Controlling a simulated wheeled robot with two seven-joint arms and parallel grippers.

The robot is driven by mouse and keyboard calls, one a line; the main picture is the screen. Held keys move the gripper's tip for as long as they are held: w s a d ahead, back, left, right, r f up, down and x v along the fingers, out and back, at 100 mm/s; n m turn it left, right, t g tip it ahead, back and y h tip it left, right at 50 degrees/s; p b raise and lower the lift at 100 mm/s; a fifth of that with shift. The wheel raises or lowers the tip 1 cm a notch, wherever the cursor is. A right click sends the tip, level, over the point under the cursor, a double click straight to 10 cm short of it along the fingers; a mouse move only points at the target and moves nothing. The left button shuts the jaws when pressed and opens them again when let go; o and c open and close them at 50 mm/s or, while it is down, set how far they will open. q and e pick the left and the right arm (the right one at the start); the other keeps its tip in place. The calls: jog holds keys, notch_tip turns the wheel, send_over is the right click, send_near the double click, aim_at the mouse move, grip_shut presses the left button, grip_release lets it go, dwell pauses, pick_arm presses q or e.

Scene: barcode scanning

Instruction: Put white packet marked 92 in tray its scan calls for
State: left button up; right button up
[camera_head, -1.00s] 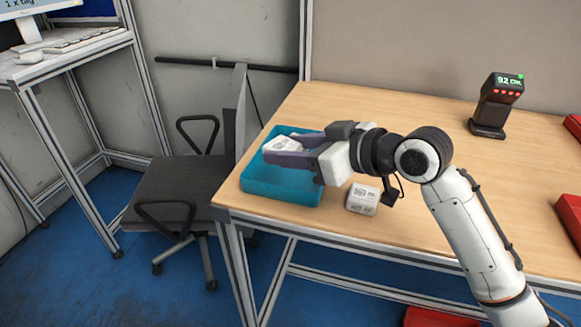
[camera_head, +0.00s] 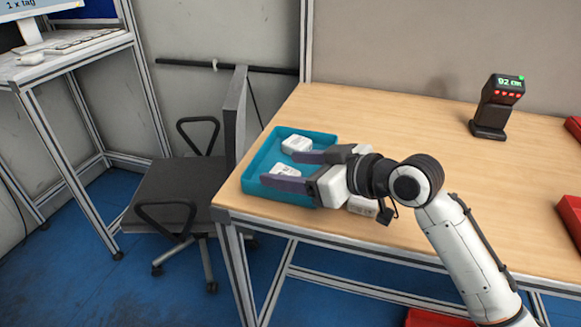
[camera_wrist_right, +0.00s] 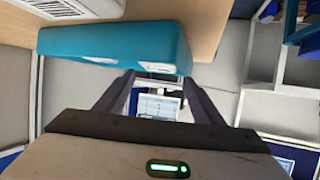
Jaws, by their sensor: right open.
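The teal tray (camera_head: 250,184) stands on the table's left end. Two white packets lie in it, one at the back (camera_head: 297,144) and one nearer the front (camera_head: 286,171). Their marks are too small to read, so I cannot tell which is 92. My right gripper (camera_head: 279,168) is open over the tray, with the front packet between or just below its fingers. The right wrist view shows the spread fingers (camera_wrist_right: 160,88) with nothing gripped and the tray (camera_wrist_right: 110,42) beyond. The scanner (camera_head: 495,105) display reads 92 plus blurred letters. My left gripper is out of view.
Another white packet (camera_head: 362,205) is on the table, partly hidden by my right wrist. Red trays (camera_head: 570,218) show at the right edge. A chair (camera_head: 178,190) stands left of the table. The table's middle is clear.

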jog(key=shift+r, duration=0.1)
jog(key=shift+d+r, duration=0.1)
jog(key=shift+d, duration=0.05)
jog(key=v, duration=1.1)
jog(key=shift+s+d+r, duration=0.2)
jog(key=shift+s, duration=0.1)
